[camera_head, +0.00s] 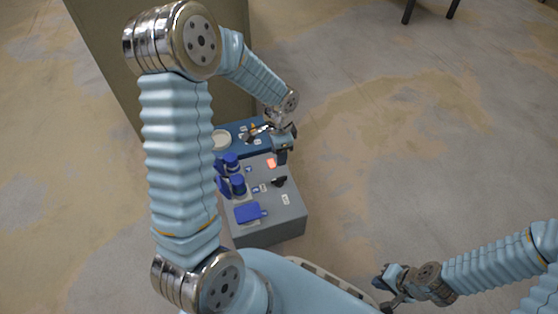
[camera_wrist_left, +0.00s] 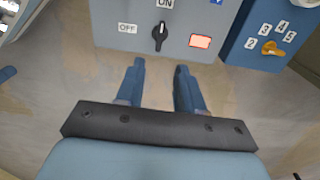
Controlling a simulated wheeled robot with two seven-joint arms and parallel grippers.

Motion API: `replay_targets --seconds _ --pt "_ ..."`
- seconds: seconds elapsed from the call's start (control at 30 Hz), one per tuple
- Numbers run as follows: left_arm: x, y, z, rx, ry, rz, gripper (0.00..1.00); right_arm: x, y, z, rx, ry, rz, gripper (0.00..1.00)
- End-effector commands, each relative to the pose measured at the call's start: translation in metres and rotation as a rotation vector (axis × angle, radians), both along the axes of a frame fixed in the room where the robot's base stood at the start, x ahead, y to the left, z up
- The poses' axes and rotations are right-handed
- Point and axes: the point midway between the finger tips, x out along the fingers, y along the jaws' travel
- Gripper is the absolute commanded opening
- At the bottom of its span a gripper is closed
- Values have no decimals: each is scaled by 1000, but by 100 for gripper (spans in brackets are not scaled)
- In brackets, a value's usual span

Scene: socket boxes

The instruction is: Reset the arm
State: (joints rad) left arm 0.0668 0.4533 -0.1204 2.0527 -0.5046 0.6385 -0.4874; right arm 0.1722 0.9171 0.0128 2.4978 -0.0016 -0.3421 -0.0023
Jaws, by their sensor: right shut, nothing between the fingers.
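My left gripper (camera_head: 282,158) hangs over the right edge of the boxes in the head view. In the left wrist view its two blue fingers (camera_wrist_left: 160,88) are apart with nothing between them. Beyond them is the grey box (camera_wrist_left: 115,40) with a black switch knob (camera_wrist_left: 160,36) pointing toward the ON label. A lit red-orange lamp (camera_wrist_left: 200,41) is beside the knob. The grey box (camera_head: 275,235) also shows in the head view. My right gripper (camera_head: 388,283) is shut and empty at the lower right, away from the boxes.
A blue box (camera_wrist_left: 242,52) with an orange dial knob (camera_wrist_left: 272,48) and number labels adjoins the grey one. Blue sockets (camera_head: 238,185) and a blue flap (camera_head: 247,213) sit on the grey box. A large olive block (camera_head: 110,40) stands behind.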

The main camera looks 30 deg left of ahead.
Motion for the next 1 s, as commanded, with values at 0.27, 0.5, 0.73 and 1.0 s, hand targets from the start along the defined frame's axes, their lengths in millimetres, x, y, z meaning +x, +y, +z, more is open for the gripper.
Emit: replay_targets --seconds 0.27,0.5,0.73,1.0 --pt "0 0 16 0 1 0 37 0 0 4 -1 -1 0 0" --pt "0 0 16 0 1 0 37 0 0 3 -1 -1 0 0" --pt "-2 -6 13 -15 3 10 37 0 0 8 -1 -1 0 0" --pt "-67 -119 -33 -289 55 403 37 -1 3 77 0 -3 5 0"
